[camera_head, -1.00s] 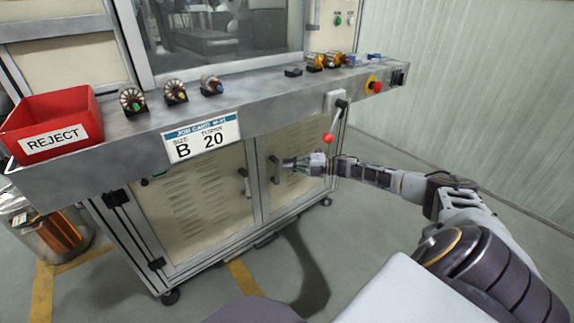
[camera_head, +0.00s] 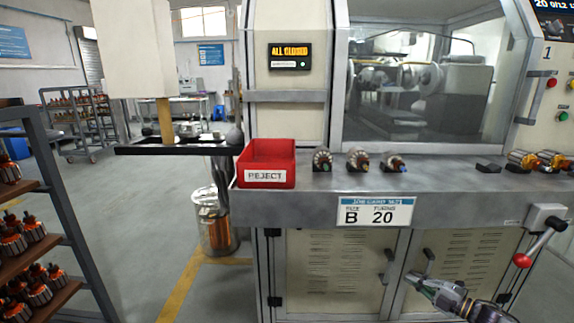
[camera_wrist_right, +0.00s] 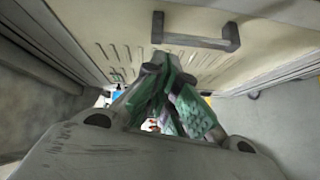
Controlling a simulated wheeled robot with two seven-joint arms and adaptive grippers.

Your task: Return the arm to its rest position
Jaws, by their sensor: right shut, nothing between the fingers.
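My right gripper (camera_head: 424,284) is at the lower right of the head view, in front of the machine's lower cabinet doors and below the shelf edge. It is shut and empty. In the right wrist view its green-padded fingers (camera_wrist_right: 165,95) are together, with a dark door handle (camera_wrist_right: 196,42) beyond them. I cannot tell the exact gap between the fingers and the door. My left gripper is not in view.
The machine's grey shelf (camera_head: 440,205) carries a red reject bin (camera_head: 267,160), several armatures and a job card (camera_head: 375,212). A lever with a red knob (camera_head: 522,260) sticks out at right. A rack of armatures (camera_head: 50,215) stands at left; open floor lies between.

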